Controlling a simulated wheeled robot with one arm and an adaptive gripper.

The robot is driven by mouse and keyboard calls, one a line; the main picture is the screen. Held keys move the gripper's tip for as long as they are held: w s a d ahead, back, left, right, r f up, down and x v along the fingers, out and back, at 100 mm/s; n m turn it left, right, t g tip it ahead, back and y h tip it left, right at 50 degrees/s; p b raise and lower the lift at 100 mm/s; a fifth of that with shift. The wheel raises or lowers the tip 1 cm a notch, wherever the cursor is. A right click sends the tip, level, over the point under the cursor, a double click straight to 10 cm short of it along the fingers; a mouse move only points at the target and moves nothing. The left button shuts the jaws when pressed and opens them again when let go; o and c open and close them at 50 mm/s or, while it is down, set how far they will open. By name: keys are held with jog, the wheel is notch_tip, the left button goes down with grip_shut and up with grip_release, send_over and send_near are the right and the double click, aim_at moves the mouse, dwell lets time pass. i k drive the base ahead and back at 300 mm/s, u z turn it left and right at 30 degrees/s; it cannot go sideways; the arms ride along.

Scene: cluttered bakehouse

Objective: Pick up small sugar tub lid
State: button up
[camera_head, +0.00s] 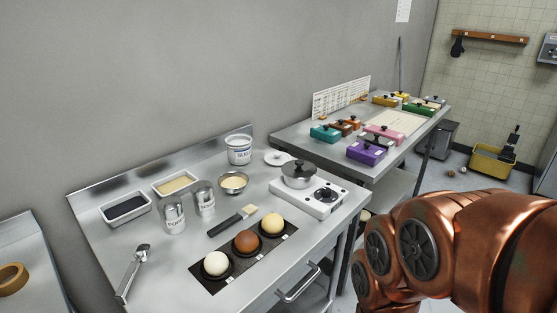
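A white sugar tub (239,152) with a blue printed label stands at the back of the steel table. A small round white lid (272,159) lies on the table just right of the tub, apart from it, and partly behind a steel pot (298,175). The lid seems to have a small dark mark or knob in its middle. My copper arm shows at the lower right, well away from the lid. My gripper is out of the picture.
The pot sits on a white hotplate (320,203) in front of the lid. A small bowl (233,183), tins (173,215), a brush (233,221) and a dark tray of round buns (198,278) crowd the table. A second table with coloured boxes (366,153) stands behind right.

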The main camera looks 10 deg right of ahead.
aim_at(274, 159)
jog(key=z, duration=1.5)
jog(key=i, duration=1.9)
jog(key=u, duration=3.6)
jog(key=i, duration=0.5)
jog(key=u, duration=0.1)
